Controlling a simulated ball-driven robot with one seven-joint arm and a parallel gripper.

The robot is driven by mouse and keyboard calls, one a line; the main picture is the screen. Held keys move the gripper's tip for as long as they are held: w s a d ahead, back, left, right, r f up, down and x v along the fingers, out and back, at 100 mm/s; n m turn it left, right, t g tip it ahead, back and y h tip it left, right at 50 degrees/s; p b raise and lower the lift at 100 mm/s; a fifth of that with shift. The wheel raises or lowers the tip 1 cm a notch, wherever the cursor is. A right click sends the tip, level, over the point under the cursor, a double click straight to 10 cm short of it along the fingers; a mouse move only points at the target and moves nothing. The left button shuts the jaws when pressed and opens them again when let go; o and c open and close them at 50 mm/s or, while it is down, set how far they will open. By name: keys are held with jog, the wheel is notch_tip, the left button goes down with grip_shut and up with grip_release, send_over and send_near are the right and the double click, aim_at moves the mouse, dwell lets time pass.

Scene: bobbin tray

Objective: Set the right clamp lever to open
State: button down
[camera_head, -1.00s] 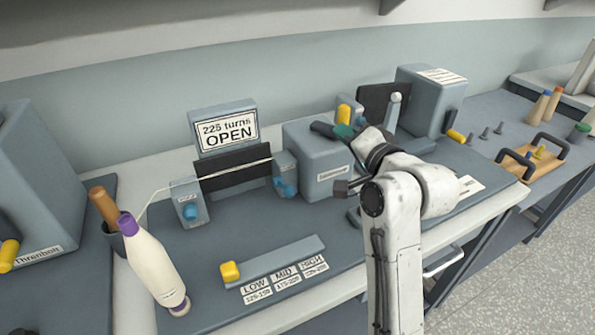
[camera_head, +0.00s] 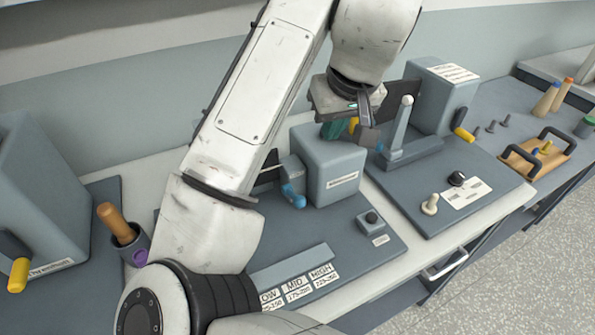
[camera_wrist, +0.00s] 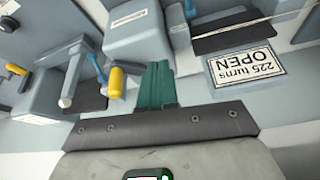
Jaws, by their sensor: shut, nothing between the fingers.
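On the left station, a grey clamp post (camera_head: 290,168) with a blue lever (camera_head: 293,195) stands beside the grey box (camera_head: 333,165). The lever points down toward the front; its blue part also shows at the top of the wrist view (camera_wrist: 189,9). Another blue lever (camera_wrist: 97,63) shows in the wrist view beside a yellow handle (camera_wrist: 117,82). Which one the task calls the right clamp lever I cannot tell for certain. My gripper (camera_head: 334,130) is shut and empty, above and behind the grey box; its green fingers show in the wrist view (camera_wrist: 157,68), apart from both blue levers.
A white-tipped lever (camera_head: 401,120) stands upright on the right station, near my gripper. The OPEN sign (camera_wrist: 240,66) shows in the wrist view; my arm hides it in the head view. A wooden tray (camera_head: 520,162) with dark handles lies at right. A wood-handled tool stands at left (camera_head: 113,220).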

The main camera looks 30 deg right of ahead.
aim_at(303, 197)
jog(key=s+a+n+g+y, duration=0.1)
jog(key=s+a+n+g, duration=0.1)
jog(key=a, duration=0.2)
jog(key=x, duration=0.4)
jog(key=p+x, duration=0.1)
jog(key=x, duration=0.2)
jog(key=a+x, duration=0.1)
jog(key=x, duration=0.3)
jog(key=shift+s+f+p, duration=0.15)
jog(key=shift+f+p, duration=0.25)
jog(key=shift+f, duration=0.5)
jog(key=shift+f, duration=0.1)
